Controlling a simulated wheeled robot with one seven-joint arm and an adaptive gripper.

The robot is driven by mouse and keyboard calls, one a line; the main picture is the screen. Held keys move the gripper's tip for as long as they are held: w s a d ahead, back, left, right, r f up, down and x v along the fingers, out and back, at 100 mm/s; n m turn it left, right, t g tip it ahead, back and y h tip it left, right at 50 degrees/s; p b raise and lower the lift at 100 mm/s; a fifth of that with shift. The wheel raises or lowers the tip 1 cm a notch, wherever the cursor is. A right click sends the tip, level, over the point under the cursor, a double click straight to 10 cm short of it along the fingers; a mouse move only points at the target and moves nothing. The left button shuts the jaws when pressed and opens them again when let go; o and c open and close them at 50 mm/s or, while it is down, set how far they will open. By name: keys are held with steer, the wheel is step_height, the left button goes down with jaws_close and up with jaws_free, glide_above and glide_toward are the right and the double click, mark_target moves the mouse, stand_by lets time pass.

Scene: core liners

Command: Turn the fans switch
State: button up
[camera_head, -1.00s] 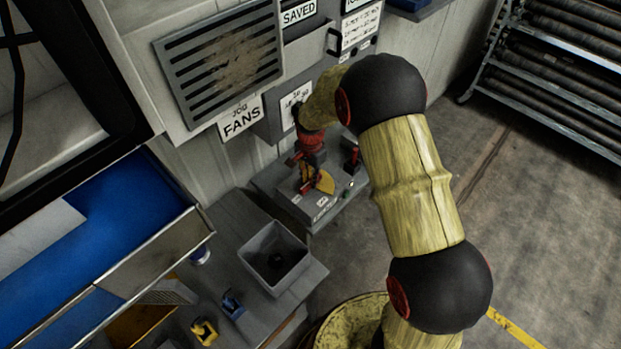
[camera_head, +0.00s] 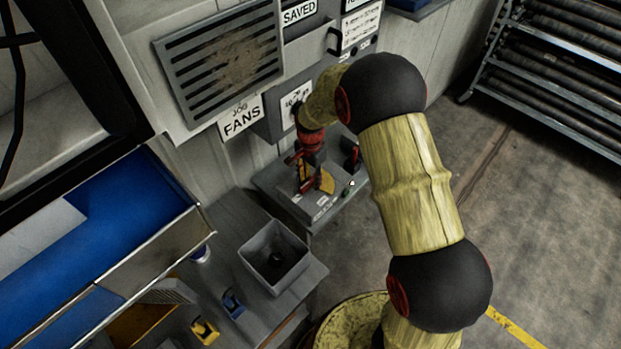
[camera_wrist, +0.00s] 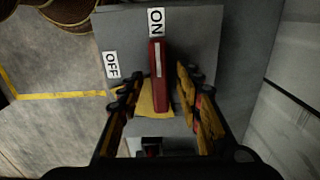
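The switch's red handle (camera_wrist: 158,75), with a white line along it, sits over a yellow plate (camera_wrist: 150,103) in the wrist view. The handle points at the ON label (camera_wrist: 156,22). The OFF label (camera_wrist: 111,65) is to its left. My gripper (camera_wrist: 156,78) is open, with one finger on each side of the handle. Gaps show between handle and fingers. In the head view my gripper (camera_head: 312,178) is low over the grey switch box, where part of the yellow plate (camera_head: 327,182) shows; the handle cannot be made out there.
The FANS sign (camera_head: 240,117) hangs under a vent grille (camera_head: 222,62) on the wall panel. A grey open bin (camera_head: 274,258) stands on the bench left of the switch box. A rack of dark pipes (camera_head: 555,75) is at the right, with open floor before it.

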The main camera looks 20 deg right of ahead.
mark_target(310, 180)
steer(key=shift+r, duration=0.1)
step_height(310, 180, up, 12)
stand_by(0.6)
stand_by(0.4)
